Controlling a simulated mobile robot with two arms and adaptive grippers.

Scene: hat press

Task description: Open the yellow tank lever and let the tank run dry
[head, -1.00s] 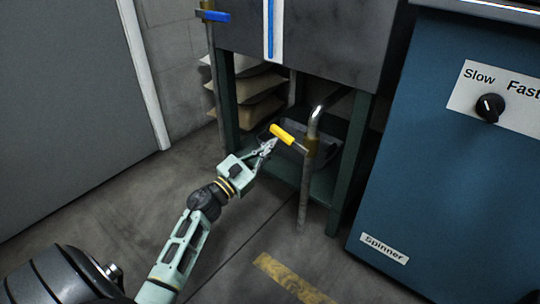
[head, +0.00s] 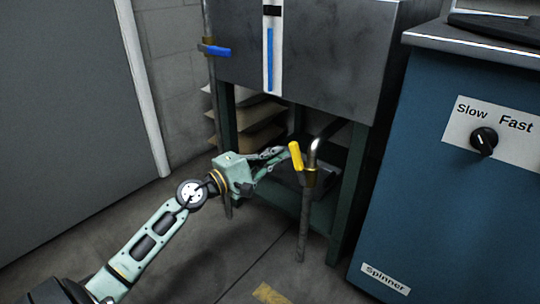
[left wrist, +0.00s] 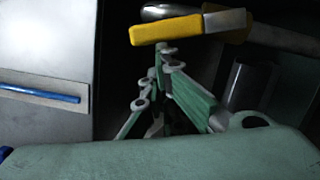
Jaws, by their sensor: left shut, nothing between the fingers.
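The yellow lever (head: 296,157) sits on the valve of a bent metal drain pipe (head: 305,205) below the grey tank (head: 335,60). The lever stands steep, close to the line of the pipe. A gauge strip on the tank front shows a blue column (head: 270,60) with white above it. My left gripper (head: 284,153) is shut and empty, its tips right beside the lever's left side. In the left wrist view, the yellow lever (left wrist: 190,29) lies across just beyond the fingertips (left wrist: 165,52); I cannot tell whether they touch. My right gripper is not in view.
A blue lever (head: 216,51) is on a pipe at the tank's upper left. The blue spinner cabinet (head: 430,190) stands close at right. The floor at front left is clear.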

